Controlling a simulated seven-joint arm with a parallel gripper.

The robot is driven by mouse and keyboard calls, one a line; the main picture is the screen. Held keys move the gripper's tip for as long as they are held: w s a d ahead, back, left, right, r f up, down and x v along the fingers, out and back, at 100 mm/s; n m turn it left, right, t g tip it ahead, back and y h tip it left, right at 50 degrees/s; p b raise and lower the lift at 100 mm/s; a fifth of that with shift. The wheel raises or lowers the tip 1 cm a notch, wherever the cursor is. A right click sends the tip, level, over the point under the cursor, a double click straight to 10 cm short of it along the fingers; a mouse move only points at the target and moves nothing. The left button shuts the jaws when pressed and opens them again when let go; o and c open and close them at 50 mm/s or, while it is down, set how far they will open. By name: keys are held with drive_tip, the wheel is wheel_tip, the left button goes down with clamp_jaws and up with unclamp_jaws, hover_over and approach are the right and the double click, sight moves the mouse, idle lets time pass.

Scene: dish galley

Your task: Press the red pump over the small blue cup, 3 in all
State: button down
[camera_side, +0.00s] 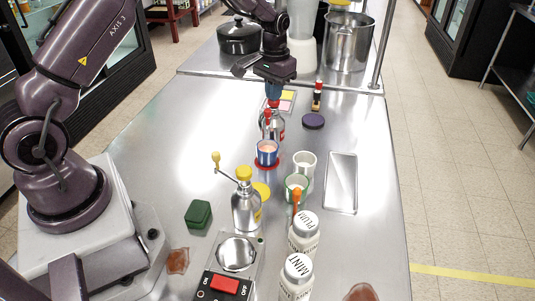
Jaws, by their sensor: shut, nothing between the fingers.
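The red pump (268,114) tops a clear bottle with a red label (279,124) in the middle of the steel table. The small blue cup (267,157) stands upright just in front of that bottle, on a red disc (262,166). Something pale orange shows inside the cup. My gripper (274,97) points down directly over the red pump, fingers together and empty. Its tips are at or just above the pump's top; I cannot tell if they touch. The gripper and the cup hide parts of the bottle.
White jars (303,236), a red switch (225,284) and a green box (198,214) are in front. A metal tray (342,182) lies right.

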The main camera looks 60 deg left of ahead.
drive_tip(key=shift+r, duration=1.8)
wheel_tip(320, 180, up, 6)
drive_tip(key=shift+f, duration=0.1)
drive_tip(key=s+d+r+m+t, duration=0.1)
drive_tip(key=s+d+r, duration=0.3)
drive_tip(key=s, duration=0.5)
drive_tip(key=s+d+r+m+t, duration=0.1)
drive_tip(key=s+d+r+t, duration=0.1)
drive_tip(key=s, duration=0.7)
drive_tip(key=s+d+r+m+t, duration=0.1)
drive_tip(key=s+d+r+t, duration=0.1)
drive_tip(key=s+d+r, duration=0.3)
drive_tip(key=s+d, duration=0.1)
drive_tip(key=s, duration=0.3)
drive_tip(key=shift+s+d+r+t, duration=0.3)
drive_tip(key=shift+s+d, duration=0.05)
drive_tip(key=shift+s, duration=0.05)
